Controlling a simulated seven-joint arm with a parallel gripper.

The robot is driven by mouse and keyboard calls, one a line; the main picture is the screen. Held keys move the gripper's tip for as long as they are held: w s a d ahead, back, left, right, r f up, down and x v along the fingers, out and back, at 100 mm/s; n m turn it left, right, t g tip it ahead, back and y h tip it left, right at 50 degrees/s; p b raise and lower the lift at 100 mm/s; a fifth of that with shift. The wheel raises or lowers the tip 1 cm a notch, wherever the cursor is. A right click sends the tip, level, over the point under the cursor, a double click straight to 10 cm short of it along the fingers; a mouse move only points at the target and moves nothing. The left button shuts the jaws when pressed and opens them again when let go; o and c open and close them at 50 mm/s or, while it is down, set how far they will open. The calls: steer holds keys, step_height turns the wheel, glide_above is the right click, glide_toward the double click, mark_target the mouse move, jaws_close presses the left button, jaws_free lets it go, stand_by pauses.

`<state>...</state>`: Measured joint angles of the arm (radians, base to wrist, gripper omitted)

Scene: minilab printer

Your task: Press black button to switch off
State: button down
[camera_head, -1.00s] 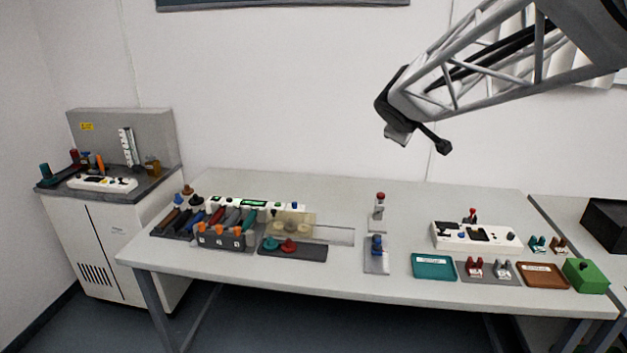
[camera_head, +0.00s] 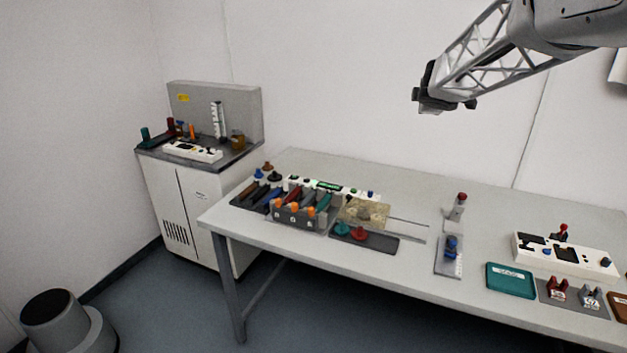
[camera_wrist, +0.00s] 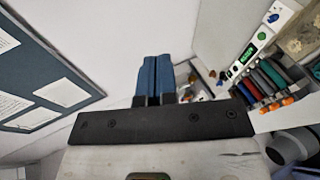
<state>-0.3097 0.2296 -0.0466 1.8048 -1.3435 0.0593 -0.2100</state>
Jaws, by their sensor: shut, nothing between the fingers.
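My gripper (camera_head: 468,104) is high above the back of the table, against the wall, touching nothing. In the wrist view its two blue fingers (camera_wrist: 155,76) are together and empty. Several devices have small dark controls, and I cannot tell which one is the black button. A white panel (camera_head: 190,152) with dark controls lies on the left cabinet. A long white strip with a green display (camera_head: 327,186) is at the back left of the table; it also shows in the wrist view (camera_wrist: 248,55). Another white control box (camera_head: 565,257) with dark parts stands at the right.
A rack of coloured handles (camera_head: 300,215) stands at the table's left. A dark tray (camera_head: 365,240) holds teal and red knobs. A teal tray (camera_head: 511,281) lies at the right. The table's middle back is clear. A noticeboard (camera_wrist: 40,75) hangs on the wall.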

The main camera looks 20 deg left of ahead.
steer(key=w+a+f+n+y, duration=0.35)
steer(key=w+a+n, duration=0.2)
steer(key=a, duration=0.55)
steer(key=n+g+y, duration=0.2)
steer(key=n+g, duration=0.7)
steer(key=n, duration=0.5)
glide_above(307, 180)
step_height(307, 180, down, 24)
steer(key=shift+w, duration=0.4)
steer(key=shift+f, duration=0.15)
steer(key=shift+f, duration=4.25)
